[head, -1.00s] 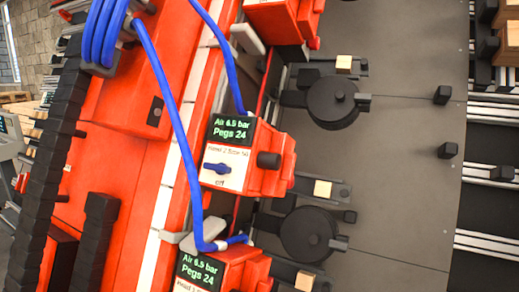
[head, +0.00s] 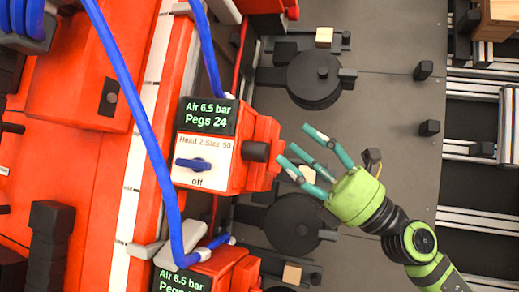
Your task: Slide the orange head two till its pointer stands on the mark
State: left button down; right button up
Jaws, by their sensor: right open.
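Orange head two (head: 262,135) is a red-orange block on a rail. Its dark display reads "Air 6.5 bar Pegs 24", and its white label reads "Head 2 Size 50". Its blue switch (head: 193,163) stands by "off". A black knob (head: 256,151) sticks out on its right side. A white scale strip (head: 147,140) with dark marks runs to its left. A light grey piece (head: 147,250) lies across the strip lower down; I cannot tell whether it is this head's pointer. My right gripper (head: 295,147) is open, its teal fingers right of the knob and seemingly apart from it. My left gripper is out of view.
Another head (head: 205,268) sits below, and part of one shows above. Blue hoses (head: 140,125) run down past head two's left side. Round black discs (head: 315,80) and small wooden blocks (head: 324,37) stand on the grey plate (head: 390,100). Black stops (head: 429,128) stand farther right.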

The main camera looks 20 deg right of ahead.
aim_at(267, 149)
jog(key=n+g+h, duration=0.1)
jog(key=n+g, duration=0.1)
jog(key=n, duration=0.2)
jog(key=s+n+g+h, duration=0.1)
jog(key=n+g, duration=0.1)
jog(key=n, duration=0.1)
jog(key=n+g+h, duration=0.1)
jog(key=n+g, duration=0.1)
jog(key=n, duration=0.2)
jog(key=shift+s+a+r+n, duration=0.15)
jog(key=shift+n, duration=0.15)
jog(key=shift+a+p, duration=0.15)
jog(key=shift+p, duration=0.15)
jog(key=p+x, duration=0.3)
jog(key=x, duration=0.3)
pick_arm(q)
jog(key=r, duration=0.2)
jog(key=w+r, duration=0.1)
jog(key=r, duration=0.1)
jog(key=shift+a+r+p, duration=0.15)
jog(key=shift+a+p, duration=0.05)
jog(key=shift+p, duration=0.15)
pick_arm(e)
jog(key=shift+w+a+f, duration=0.2)
jog(key=shift+w+a, duration=0.1)
